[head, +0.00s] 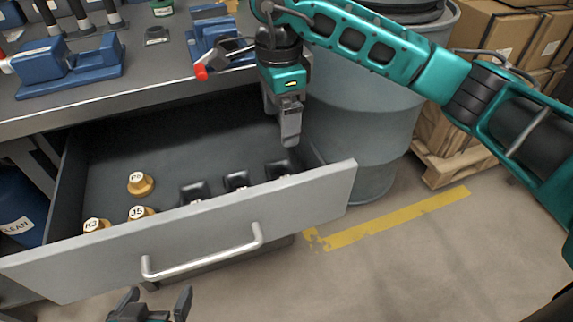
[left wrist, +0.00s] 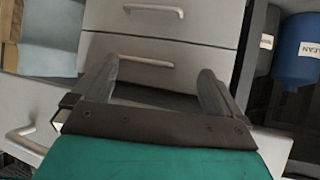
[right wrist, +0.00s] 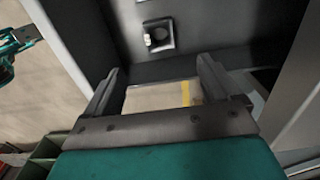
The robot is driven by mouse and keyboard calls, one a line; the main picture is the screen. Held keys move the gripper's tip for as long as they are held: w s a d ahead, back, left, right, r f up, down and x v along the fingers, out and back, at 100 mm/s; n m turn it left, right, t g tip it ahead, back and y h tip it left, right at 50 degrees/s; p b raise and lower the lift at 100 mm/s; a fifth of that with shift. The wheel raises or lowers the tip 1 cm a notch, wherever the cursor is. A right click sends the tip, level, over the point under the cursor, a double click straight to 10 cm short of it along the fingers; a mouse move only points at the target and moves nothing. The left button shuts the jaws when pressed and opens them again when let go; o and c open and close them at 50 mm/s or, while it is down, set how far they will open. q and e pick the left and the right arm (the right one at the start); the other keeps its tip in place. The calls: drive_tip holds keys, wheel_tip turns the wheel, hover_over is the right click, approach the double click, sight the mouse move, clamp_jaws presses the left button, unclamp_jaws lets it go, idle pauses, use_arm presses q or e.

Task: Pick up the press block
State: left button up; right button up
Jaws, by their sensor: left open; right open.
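Three small black blocks lie in a row along the front of the open drawer: a left one (head: 193,190), a middle one (head: 236,181) and a right one (head: 280,168). I cannot tell by a label which is the press block. My right gripper (head: 288,138) is open, pointing down at the drawer's right end, above and apart from the right block. The right wrist view shows one black square block (right wrist: 160,27) with a pale piece on it, beyond the open fingers (right wrist: 158,68). My left gripper (head: 155,300) is open and empty in front of the drawer; its fingers (left wrist: 157,75) face closed drawers.
Several yellow knobs with white labelled tops, one marked P6 (head: 140,183), lie in the left of the drawer (head: 190,240). The workbench above carries blue vises (head: 70,65). A grey drum (head: 365,130) stands right of the drawer. Boxes (head: 500,30) are at the far right.

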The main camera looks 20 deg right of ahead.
sight(281, 165)
wheel_tip(281, 165, down, 13)
drive_tip(key=b, duration=0.3)
use_arm(q)
drive_tip(key=shift+w+d+f, duration=0.15)
drive_tip(key=shift+d+f, duration=0.2)
drive_tip(key=shift+f, duration=0.4)
use_arm(e)
drive_tip(key=shift+r, duration=0.1)
drive_tip(key=c, duration=1.4)
drive_tip(key=shift+r, duration=0.1)
